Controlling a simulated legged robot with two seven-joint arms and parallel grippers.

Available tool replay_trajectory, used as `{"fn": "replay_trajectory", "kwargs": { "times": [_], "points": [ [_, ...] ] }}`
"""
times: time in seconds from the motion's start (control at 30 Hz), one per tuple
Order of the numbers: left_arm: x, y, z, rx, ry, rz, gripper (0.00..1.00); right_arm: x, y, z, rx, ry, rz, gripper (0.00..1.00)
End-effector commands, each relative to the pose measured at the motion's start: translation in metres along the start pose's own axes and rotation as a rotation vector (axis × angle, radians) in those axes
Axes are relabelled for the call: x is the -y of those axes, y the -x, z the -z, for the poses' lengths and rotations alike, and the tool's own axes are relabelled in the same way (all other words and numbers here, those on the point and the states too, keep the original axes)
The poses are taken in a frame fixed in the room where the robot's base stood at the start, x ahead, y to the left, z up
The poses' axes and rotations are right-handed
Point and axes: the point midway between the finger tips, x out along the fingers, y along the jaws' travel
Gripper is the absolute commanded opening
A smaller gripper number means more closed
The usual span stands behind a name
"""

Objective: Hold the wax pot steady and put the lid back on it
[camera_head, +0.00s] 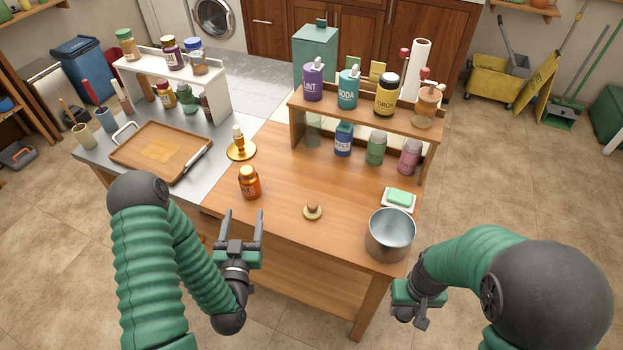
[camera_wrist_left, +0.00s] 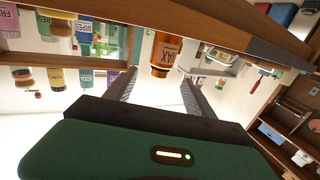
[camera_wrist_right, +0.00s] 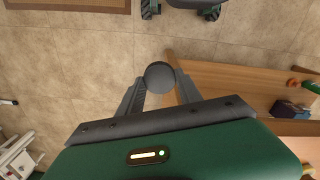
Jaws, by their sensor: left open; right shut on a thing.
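An orange jar labelled WAX (camera_head: 249,183) stands upright near the left of the wooden table. It also shows in the left wrist view (camera_wrist_left: 164,50), beyond the fingers. My left gripper (camera_head: 242,215) is open and empty, just in front of the jar and apart from it. A small round wooden piece with a knob (camera_head: 312,211), which looks like a lid, lies on the table to the right of the jar. My right gripper (camera_head: 408,308) is low past the table's right front corner. It is shut on a dark grey round thing (camera_wrist_right: 160,77) that I cannot identify.
An open metal pot (camera_head: 390,236) stands at the table's right front corner, beside a green soap on a dish (camera_head: 398,198). A brass candlestick (camera_head: 241,146) stands behind the jar. A shelf with bottles (camera_head: 365,105) is at the back. The table between jar and metal pot is mostly clear.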

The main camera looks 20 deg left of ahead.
Motion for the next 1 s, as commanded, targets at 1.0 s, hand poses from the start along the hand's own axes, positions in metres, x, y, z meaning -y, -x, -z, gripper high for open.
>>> {"fn": "replay_trajectory", "kwargs": {
  "times": [1.0],
  "points": [
    [0.000, -0.069, 0.000, 0.002, 0.000, -0.002, 0.63, 0.000, -0.087, 0.000, 0.000, -0.001, 0.000, 0.05]
  ]
}}
